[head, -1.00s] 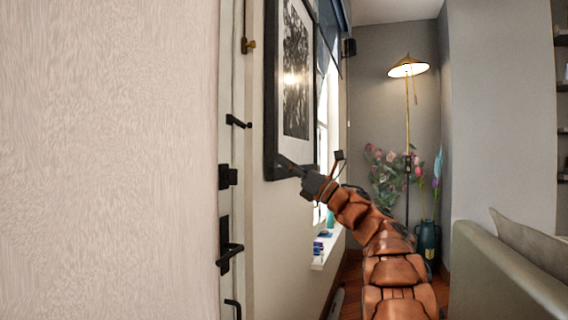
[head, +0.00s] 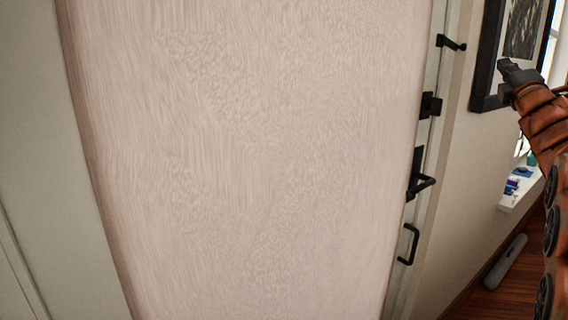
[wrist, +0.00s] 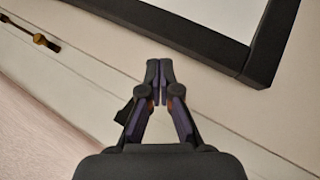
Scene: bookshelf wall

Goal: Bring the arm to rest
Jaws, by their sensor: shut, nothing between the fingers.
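My arm (head: 548,120) shows as orange-brown segments at the right edge of the head view, raised beside the wall. My gripper (head: 508,68) is at its upper end, in front of the lower part of a dark-framed picture. In the wrist view my gripper (wrist: 160,66) has its two fingertips together with nothing between them. The frame's corner (wrist: 245,65) lies beyond the fingertips, up and to the right.
A pale door (head: 250,160) fills most of the head view. Black door hardware (head: 420,180) lines its right edge. A framed picture (head: 490,60) hangs on the wall at right. Small items stand on a windowsill (head: 520,190). A grey object (head: 504,262) lies on the wooden floor.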

